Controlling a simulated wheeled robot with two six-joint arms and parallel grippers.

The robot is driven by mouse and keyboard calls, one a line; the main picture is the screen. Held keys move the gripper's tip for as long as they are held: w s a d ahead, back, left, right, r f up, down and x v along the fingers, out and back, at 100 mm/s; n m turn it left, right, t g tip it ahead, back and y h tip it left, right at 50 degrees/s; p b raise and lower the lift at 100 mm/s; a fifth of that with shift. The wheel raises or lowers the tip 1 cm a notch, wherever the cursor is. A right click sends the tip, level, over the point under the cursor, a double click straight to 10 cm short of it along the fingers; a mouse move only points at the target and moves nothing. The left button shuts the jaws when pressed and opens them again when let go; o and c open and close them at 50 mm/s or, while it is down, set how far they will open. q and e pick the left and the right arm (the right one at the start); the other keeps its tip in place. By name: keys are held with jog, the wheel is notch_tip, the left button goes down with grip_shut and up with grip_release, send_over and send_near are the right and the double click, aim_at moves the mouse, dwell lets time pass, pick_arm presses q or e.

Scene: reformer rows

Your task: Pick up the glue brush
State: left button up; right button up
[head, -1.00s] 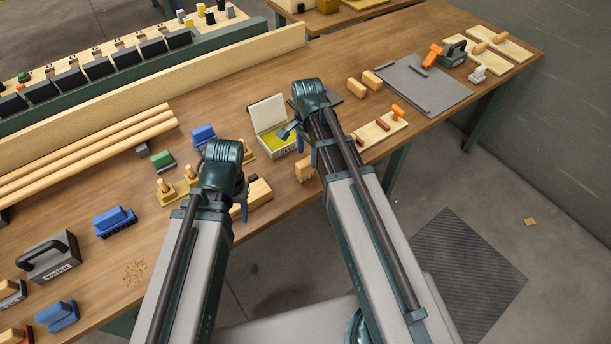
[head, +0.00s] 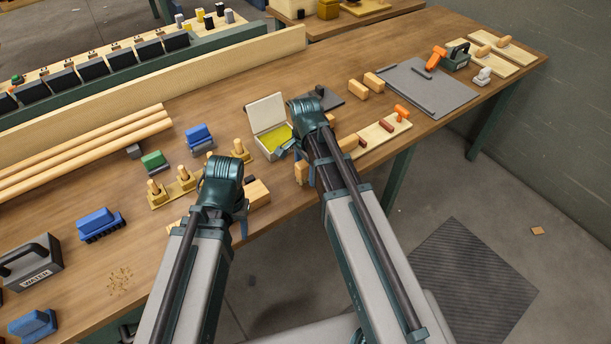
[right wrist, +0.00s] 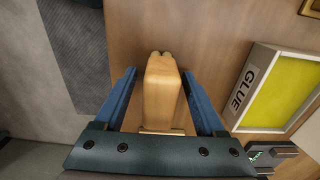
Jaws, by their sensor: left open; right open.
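A wooden block-like handle (right wrist: 163,92), which looks like the glue brush, lies between the two blue fingers of my right gripper (right wrist: 158,75) in the right wrist view. The fingers are open, with a gap on each side of the wood. In the head view a wooden piece (head: 301,172) shows beside the right gripper (head: 308,165), partly hidden by it. The open box marked GLUE (right wrist: 262,90), with yellow inside, stands to the right in the wrist view; it also shows in the head view (head: 264,146). My left gripper (head: 240,215) is open near the table's front edge; its fingers are partly hidden.
A wooden block (head: 257,194) lies beside the left gripper. A board with pegs (head: 176,190), a green-topped brush (head: 153,161) and blue brushes (head: 97,222) are to the left. A board with tools (head: 383,134) and a grey mat (head: 440,100) are to the right.

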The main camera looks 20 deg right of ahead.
grip_shut()
dwell(0.3)
jog(key=shift+r, duration=0.1)
notch_tip(320, 180, up, 10)
jog(key=p, duration=1)
pick_arm(q)
notch_tip(320, 180, up, 10)
pick_arm(e)
jog(key=c, duration=0.6)
grip_release()
jog(key=shift+c, duration=0.2)
grip_shut()
